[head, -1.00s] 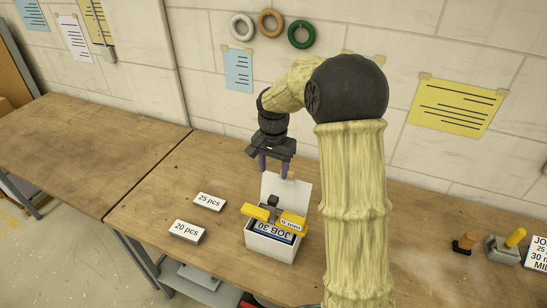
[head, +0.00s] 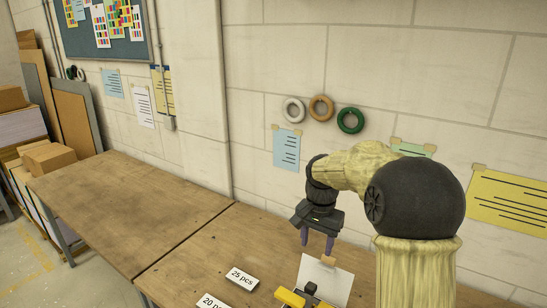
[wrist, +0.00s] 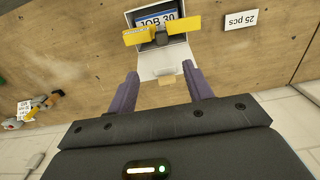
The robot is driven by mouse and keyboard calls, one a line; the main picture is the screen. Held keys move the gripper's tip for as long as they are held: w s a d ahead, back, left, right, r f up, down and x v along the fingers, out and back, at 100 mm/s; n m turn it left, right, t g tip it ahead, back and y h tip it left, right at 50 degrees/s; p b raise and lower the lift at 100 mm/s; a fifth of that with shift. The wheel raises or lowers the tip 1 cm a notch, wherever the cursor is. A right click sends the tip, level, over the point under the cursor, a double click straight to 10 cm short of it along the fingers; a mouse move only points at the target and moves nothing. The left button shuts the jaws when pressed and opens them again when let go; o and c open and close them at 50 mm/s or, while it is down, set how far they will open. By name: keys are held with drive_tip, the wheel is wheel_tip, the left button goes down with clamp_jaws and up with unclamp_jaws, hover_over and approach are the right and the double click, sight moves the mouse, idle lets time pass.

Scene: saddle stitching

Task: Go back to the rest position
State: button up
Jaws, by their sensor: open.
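My gripper (head: 318,242) is open, with its two purple fingers apart and nothing between them. It hangs above the back of the workbench, behind the white box. In the wrist view my gripper (wrist: 161,92) points toward the raised white lid (wrist: 162,62) of the box, with a small tan tab at the lid's edge. The box holds a JOB 30 card (wrist: 158,19) and has yellow handle-like pieces (wrist: 160,31) across it.
A 25 pcs sign (head: 242,278) and a partly cut-off 20 pcs sign (head: 212,301) lie left of the box. A second table (head: 120,210) to the left is bare. The wall with tape rings (head: 321,108) stands close behind the arm. Cardboard boxes (head: 48,158) stand at far left.

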drive_tip(key=s+f+n+t+b, duration=0.1)
drive_tip(key=s+f, duration=0.4)
drive_tip(key=s, duration=0.5)
drive_tip(key=s+f+n+t+b, duration=0.1)
drive_tip(key=s+f+n+b, duration=0.2)
drive_tip(key=s, duration=0.6)
wheel_tip(320, 180, down, 3)
drive_tip(key=n, duration=0.3)
drive_tip(key=shift+s+d, duration=0.25)
drive_tip(key=shift+s, duration=0.15)
